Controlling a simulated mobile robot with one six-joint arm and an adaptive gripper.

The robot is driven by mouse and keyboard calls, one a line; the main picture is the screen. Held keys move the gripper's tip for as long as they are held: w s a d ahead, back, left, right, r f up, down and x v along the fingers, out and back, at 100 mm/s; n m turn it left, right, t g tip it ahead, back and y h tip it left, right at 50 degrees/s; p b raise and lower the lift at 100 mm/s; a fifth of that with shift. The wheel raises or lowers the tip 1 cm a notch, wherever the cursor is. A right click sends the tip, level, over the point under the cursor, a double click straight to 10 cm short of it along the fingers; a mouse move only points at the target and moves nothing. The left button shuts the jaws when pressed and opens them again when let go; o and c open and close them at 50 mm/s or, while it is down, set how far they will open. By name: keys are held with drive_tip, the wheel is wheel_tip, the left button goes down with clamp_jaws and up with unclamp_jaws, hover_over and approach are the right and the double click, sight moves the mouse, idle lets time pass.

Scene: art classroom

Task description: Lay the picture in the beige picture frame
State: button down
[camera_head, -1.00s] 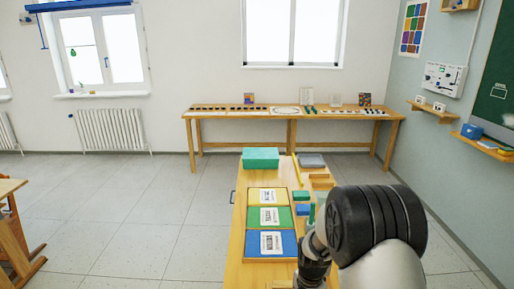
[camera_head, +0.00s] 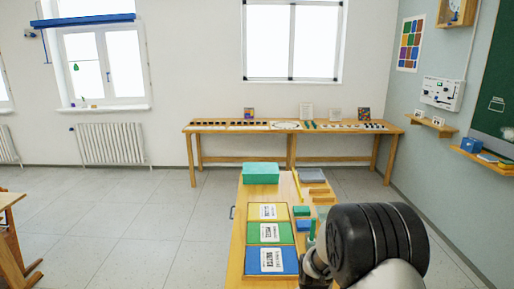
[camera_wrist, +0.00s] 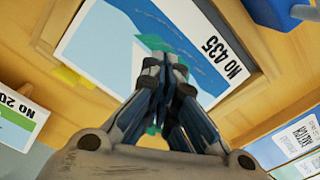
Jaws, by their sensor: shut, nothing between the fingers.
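In the wrist view, a white picture card with a blue and teal print (camera_wrist: 120,40), marked NO 435, lies beneath my gripper. A beige wooden frame (camera_wrist: 258,55) borders it at the right. The card seems to lie within or over this frame; I cannot tell whether it is fully flat or seated. My gripper (camera_wrist: 158,60) is shut, its fingertips over the card's middle and hiding part of it. I cannot tell whether the tips touch it.
Another card (camera_wrist: 14,125) lies at the left in the wrist view. In the head view, yellow (camera_head: 268,212), green (camera_head: 270,232) and blue (camera_head: 271,261) labelled panels lie on the wooden table (camera_head: 236,250). A teal box (camera_head: 261,173) stands at its far end.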

drive_tip(key=shift+f+b, duration=0.6)
drive_tip(key=shift+f, duration=0.25)
drive_tip(key=shift+a+f, duration=0.1)
drive_tip(key=shift+a, duration=0.15)
idle(0.6)
drive_tip(key=shift+r+p, duration=2.5)
drive_tip(key=shift+r, duration=1.05)
drive_tip(key=s+r+n+t, duration=0.1)
drive_tip(key=s+r+n, duration=0.3)
drive_tip(key=r, duration=0.7)
drive_tip(key=s+r+n+t, duration=0.15)
drive_tip(key=s+r, duration=0.35)
drive_tip(key=r, duration=0.5)
drive_tip(key=s+r+n+t, duration=0.1)
drive_tip(key=s+r+n, duration=0.2)
drive_tip(key=s, duration=0.5)
drive_tip(key=s+r+n+t, duration=0.1)
drive_tip(key=s+r+n, duration=0.2)
drive_tip(key=s, duration=0.6)
drive_tip(key=shift+d+r, duration=0.3)
drive_tip(key=shift+r, duration=0.35)
